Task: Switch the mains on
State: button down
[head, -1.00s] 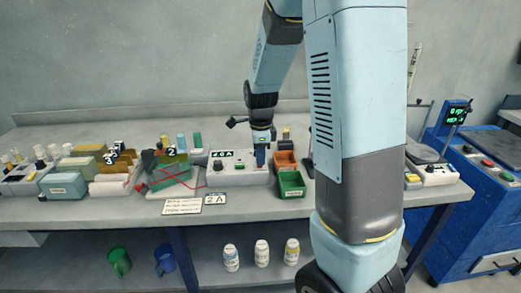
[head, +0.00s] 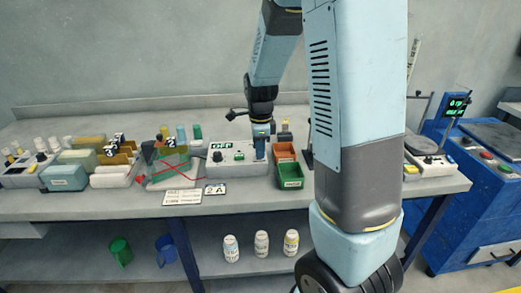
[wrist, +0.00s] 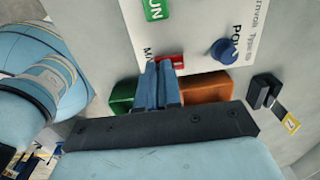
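The power supply (head: 238,171) is a pale grey box with a sloped panel on the bench. It has a small lit green display (head: 221,145), which appears to read "OFF". In the wrist view its panel shows a red switch (wrist: 172,62) beside a partly hidden label starting "M", a green "RUN" patch (wrist: 153,9) and a blue knob (wrist: 222,50). My gripper (head: 261,155) is over the right part of the panel. Its blue fingers (wrist: 160,82) are together, with nothing seen between them. The tips overlap the red switch in view; I cannot tell whether they touch it.
An orange bin (head: 283,150) and a green bin (head: 290,174) stand just right of the supply. A rack with a red lead (head: 172,170) stands to its left. Label cards (head: 183,196) lie in front. A blue machine (head: 475,190) stands at the far right.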

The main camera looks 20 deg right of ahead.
jog(key=shift+s+f, duration=0.35)
jog(key=shift+f, duration=0.2)
jog(key=shift+w+d+r, duration=0.1)
jog(key=shift+w+r, duration=0.1)
jog(key=shift+w, duration=0.3)
jog(key=shift+r, duration=0.1)
jog(key=shift+w+r, duration=0.25)
jog(key=shift+r, duration=0.2)
notch_tip(320, 180, up, 14)
jog(key=s, duration=0.1)
jog(key=shift+s+f, duration=0.15)
jog(key=shift+f, duration=0.1)
